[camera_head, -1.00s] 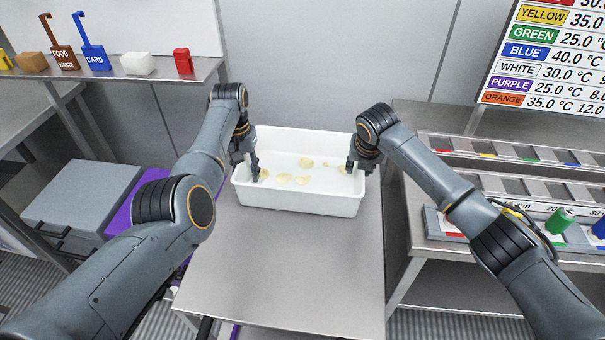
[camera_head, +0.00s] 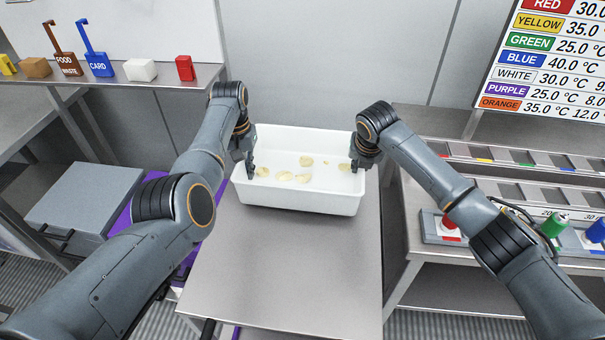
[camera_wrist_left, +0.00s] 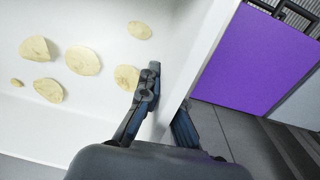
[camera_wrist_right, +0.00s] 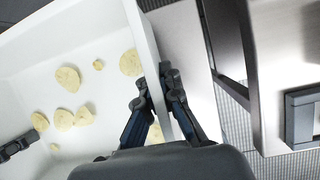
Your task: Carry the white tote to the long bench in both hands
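The white tote (camera_head: 300,199) is over the small steel table (camera_head: 290,265) in the middle of the head view, looking level. Several pale yellow chips lie in it. My left gripper (camera_head: 250,170) is shut on its left wall, one finger inside and one outside, as the left wrist view (camera_wrist_left: 168,100) shows. My right gripper (camera_head: 355,162) is shut on its right wall in the same way, seen in the right wrist view (camera_wrist_right: 160,92). I cannot tell whether the tote's base touches the table. Which bench is the long one is unclear.
A right bench (camera_head: 425,245) holds slotted racks and coloured drums (camera_head: 553,225). A grey box (camera_head: 85,195) and a purple one (camera_wrist_left: 260,60) stand low at the left. The table's front is clear.

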